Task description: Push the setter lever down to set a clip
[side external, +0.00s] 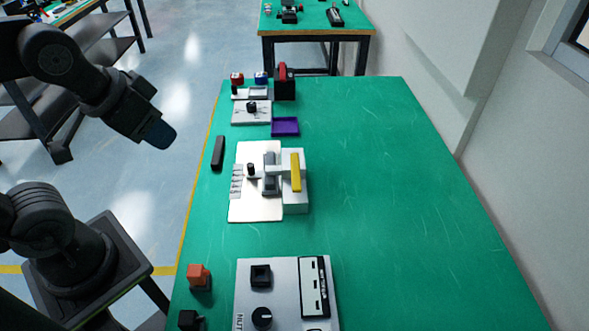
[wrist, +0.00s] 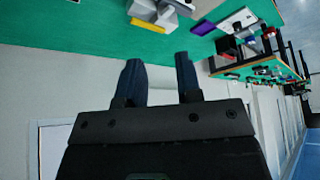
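The setter (side external: 262,208) is a white plate with a grey block and a white raised housing, on the green table. Its lever appears to be the yellow bar (side external: 296,172) on top of the housing; the yellow bar also shows at the top of the wrist view (wrist: 147,25). Several small grey pieces, possibly clips (side external: 236,182), line the plate's left edge. My gripper (side external: 160,134) is in the air left of the table, well apart from the setter. In the wrist view its two dark blue fingers (wrist: 158,62) stand apart with nothing between them.
A purple tray (side external: 285,127) and a small white fixture (side external: 251,112) stand behind the setter. A black bar (side external: 218,153) lies to its left. A white panel with a knob (side external: 283,297) and an orange block (side external: 199,275) are in front. The table's right side is clear.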

